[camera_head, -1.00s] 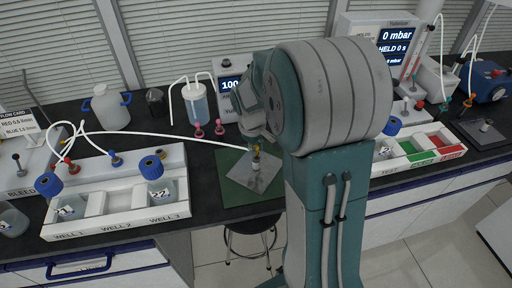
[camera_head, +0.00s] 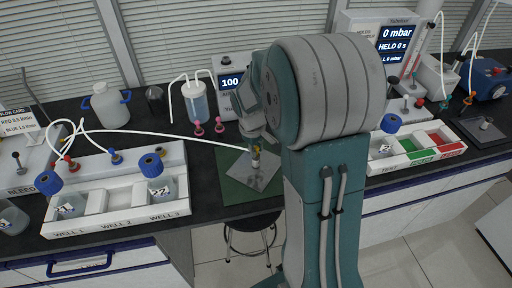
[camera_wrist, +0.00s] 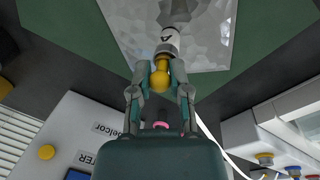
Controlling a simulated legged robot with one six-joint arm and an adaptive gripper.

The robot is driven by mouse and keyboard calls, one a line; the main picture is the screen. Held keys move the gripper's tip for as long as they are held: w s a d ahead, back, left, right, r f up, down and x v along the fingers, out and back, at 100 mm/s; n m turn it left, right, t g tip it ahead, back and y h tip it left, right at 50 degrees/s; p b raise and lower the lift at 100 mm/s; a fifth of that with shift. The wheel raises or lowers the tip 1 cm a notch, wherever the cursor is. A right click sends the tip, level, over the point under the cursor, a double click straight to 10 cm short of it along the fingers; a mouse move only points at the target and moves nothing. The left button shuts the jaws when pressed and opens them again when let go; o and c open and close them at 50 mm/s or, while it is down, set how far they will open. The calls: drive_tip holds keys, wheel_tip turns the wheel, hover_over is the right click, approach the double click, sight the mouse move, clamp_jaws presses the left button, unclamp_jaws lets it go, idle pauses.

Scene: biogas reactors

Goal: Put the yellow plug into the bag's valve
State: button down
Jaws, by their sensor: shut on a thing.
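The yellow plug (camera_wrist: 160,76) is between the fingertips of my gripper (camera_wrist: 160,84), which is shut on it in the wrist view. Just beyond it is the white valve (camera_wrist: 170,38) with a black mark, on the silvery, crumpled bag (camera_wrist: 211,32). The plug's narrow end meets or overlaps the valve's near end; I cannot tell whether it is inside. In the head view the bag (camera_head: 265,178) lies on a green mat, with my gripper (camera_head: 255,150) low above it. The plug there is a small yellow spot, mostly hidden by the fingers.
The green mat (camera_head: 232,190) lies near the bench's front edge. A white tube runs from the left to near the bag. A white well rack (camera_head: 120,212) stands left, a tray with green and red sections (camera_head: 408,158) right. A bottle (camera_head: 195,103) and a display box stand behind.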

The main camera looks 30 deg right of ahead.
idle(0.4)
drive_tip(key=c, duration=0.5)
unclamp_jaws()
drive_tip(key=shift+r, duration=0.1)
wheel_tip(320, 180, up, 12)
drive_tip(key=a, duration=0.1)
drive_tip(key=shift+s+a+f, duration=0.2)
drive_tip(key=shift+s+a, duration=0.05)
drive_tip(key=shift+a, duration=0.15)
drive_tip(key=s+a+r+m+t, duration=0.1)
drive_tip(key=s+a+r+t, duration=0.1)
drive_tip(key=s+a, duration=0.3)
drive_tip(key=s+a+r+m+t+y, duration=0.1)
drive_tip(key=s+a, duration=0.5)
drive_tip(key=s, duration=0.7)
drive_tip(key=shift+s+r+m+t+y, duration=0.3)
drive_tip(key=shift+r+m+t, duration=0.5)
drive_tip(key=shift+r+t, duration=0.25)
